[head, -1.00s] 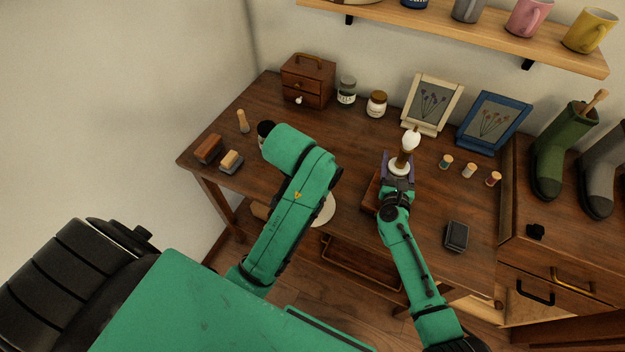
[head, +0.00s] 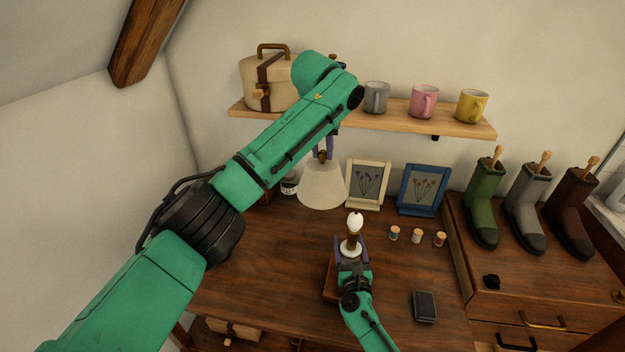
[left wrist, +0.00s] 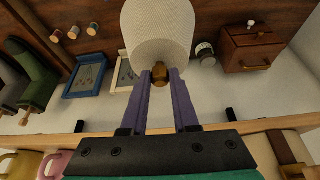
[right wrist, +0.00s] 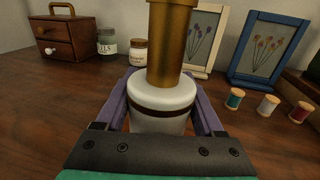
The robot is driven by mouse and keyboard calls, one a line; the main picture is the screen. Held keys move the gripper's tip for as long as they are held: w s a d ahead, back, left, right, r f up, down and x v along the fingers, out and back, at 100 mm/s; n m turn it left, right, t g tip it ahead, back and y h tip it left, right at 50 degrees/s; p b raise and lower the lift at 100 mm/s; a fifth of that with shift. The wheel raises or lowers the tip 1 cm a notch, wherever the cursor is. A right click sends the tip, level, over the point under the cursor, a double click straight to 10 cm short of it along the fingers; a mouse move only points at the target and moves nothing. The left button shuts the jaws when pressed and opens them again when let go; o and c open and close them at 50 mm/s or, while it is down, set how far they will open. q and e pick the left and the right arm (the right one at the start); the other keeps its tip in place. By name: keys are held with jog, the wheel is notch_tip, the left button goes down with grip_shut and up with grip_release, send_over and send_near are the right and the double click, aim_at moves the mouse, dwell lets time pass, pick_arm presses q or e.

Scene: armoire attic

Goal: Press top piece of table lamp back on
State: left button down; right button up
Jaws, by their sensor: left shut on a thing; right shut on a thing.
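The lamp's pale, cone-shaped shade (head: 321,188) hangs upright in the air, up and left of the bulb in the head view. My left gripper (head: 323,151) is shut on its brass top knob, which shows between the fingers in the left wrist view (left wrist: 160,78). The lamp base has a white body (right wrist: 163,98), a dark band and a brass stem (right wrist: 169,45). It stands upright with a white bulb (head: 355,221) on top, uncovered. My right gripper (head: 351,250) is shut around the white body, one finger on each side.
Two picture frames (head: 369,183) (head: 423,188) stand behind the lamp. Several thread spools (head: 417,236) stand to its right, and a small dark box (head: 425,306) lies nearer. A wall shelf (head: 450,122) with mugs and a case hangs close to my left arm.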

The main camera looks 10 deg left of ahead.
pick_arm(q)
jog(key=s+d+r+m+g+h, duration=0.1)
jog(key=s+d+r+m+h, duration=0.2)
jog(key=s+d+r+m, duration=0.5)
jog(key=shift+d+r+m, duration=0.25)
jog(key=shift+d+m, duration=0.2)
jog(key=shift+m, duration=0.05)
jog(key=shift+s+g, duration=0.15)
jog(key=shift+g, duration=0.15)
jog(key=shift+f, duration=2.3)
jog(key=shift+f, duration=0.9)
jog(key=shift+f, duration=0.9)
